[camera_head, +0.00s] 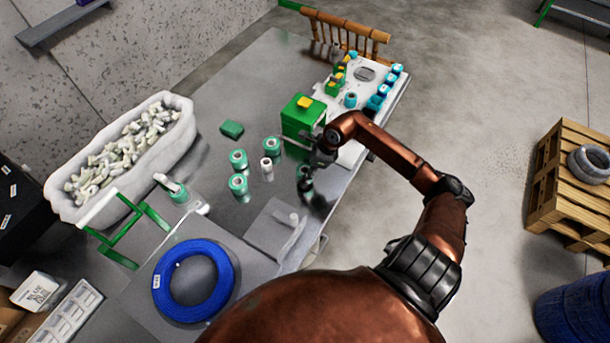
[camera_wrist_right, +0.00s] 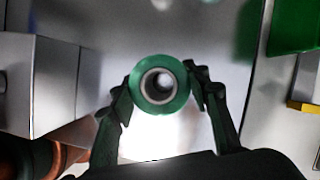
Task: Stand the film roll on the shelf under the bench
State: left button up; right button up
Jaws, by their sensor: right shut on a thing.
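A green film roll (camera_wrist_right: 160,85) with a pale core shows end-on in the right wrist view, between the dark fingers of my right gripper (camera_wrist_right: 160,92). The fingers press on both its sides. In the head view my right gripper (camera_head: 307,172) is over the right edge part of the grey bench (camera_head: 250,85), largely blended with the dark roll below it. Whether the roll touches the bench top is unclear. The shelf under the bench is hidden from the head view. My left gripper is not in view.
Several similar rolls (camera_head: 238,183) stand left of the gripper. A green box (camera_head: 302,118) stands behind it, and a grey angled holder (camera_head: 275,230) in front. A blue cable coil (camera_head: 193,280) lies nearer. Floor right of the bench is clear up to a pallet (camera_head: 570,180).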

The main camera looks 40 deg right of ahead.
jog(key=shift+f, duration=1.1)
jog(key=shift+f, duration=0.2)
jog(key=o, duration=1.3)
